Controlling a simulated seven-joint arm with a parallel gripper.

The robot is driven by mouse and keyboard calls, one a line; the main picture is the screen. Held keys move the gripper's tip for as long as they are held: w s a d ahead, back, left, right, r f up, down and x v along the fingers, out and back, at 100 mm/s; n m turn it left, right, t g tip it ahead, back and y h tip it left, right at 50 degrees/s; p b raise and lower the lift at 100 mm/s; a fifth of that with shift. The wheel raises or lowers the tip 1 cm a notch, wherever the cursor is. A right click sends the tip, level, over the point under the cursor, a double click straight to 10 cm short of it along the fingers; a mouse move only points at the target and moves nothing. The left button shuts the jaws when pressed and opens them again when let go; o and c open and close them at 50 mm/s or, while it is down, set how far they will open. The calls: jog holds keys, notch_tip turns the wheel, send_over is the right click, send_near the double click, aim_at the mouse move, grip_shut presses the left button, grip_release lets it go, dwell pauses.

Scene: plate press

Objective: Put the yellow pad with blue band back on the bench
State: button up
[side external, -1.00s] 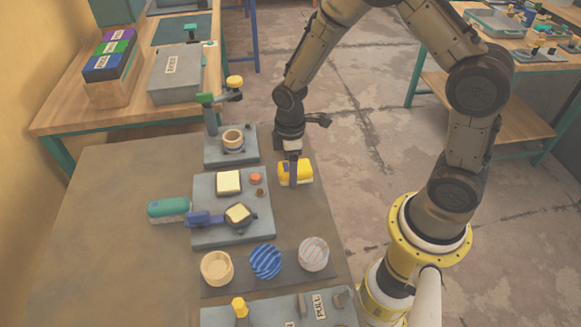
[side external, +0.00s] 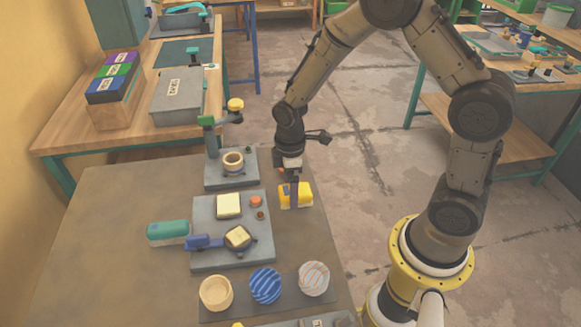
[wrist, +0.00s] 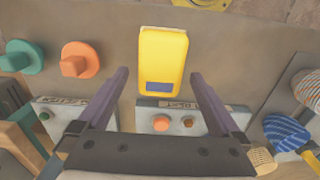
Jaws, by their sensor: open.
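The yellow pad with blue band (side external: 303,197) lies on the bench (side external: 120,240) near its right edge, just right of the grey press base. In the wrist view the yellow pad (wrist: 163,58) shows its blue band towards me. My gripper (side external: 293,205) is over the pad in the side view, one finger hiding part of it. In the wrist view my gripper (wrist: 160,75) is open, with a finger to each side of the pad and gaps between. The fingers' height relative to the pad is hard to tell.
The grey press base (side external: 203,220) carries a pale block (side external: 228,206) and a blue-handled holder (side external: 205,242). A stand with a ring (side external: 233,162) is behind it. Orange (wrist: 80,60) and teal (wrist: 22,56) knobs are left in the wrist view. Striped round pieces (side external: 265,285) stand in front.

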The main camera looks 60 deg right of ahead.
jog(key=s+r+m+t, duration=0.15)
jog(key=s+r, duration=0.25)
jog(key=r, duration=0.6)
jog(key=s+r+m+t, duration=0.1)
jog(key=s+r+m, duration=0.25)
jog(key=r, duration=0.75)
jog(key=s+r+m+t, duration=0.2)
jog(key=s+m+t, duration=0.1)
jog(key=s, duration=0.7)
jog(key=shift+s+d+r+m, duration=0.3)
jog(key=shift+s+r+m, duration=0.05)
jog(key=shift+m, duration=0.15)
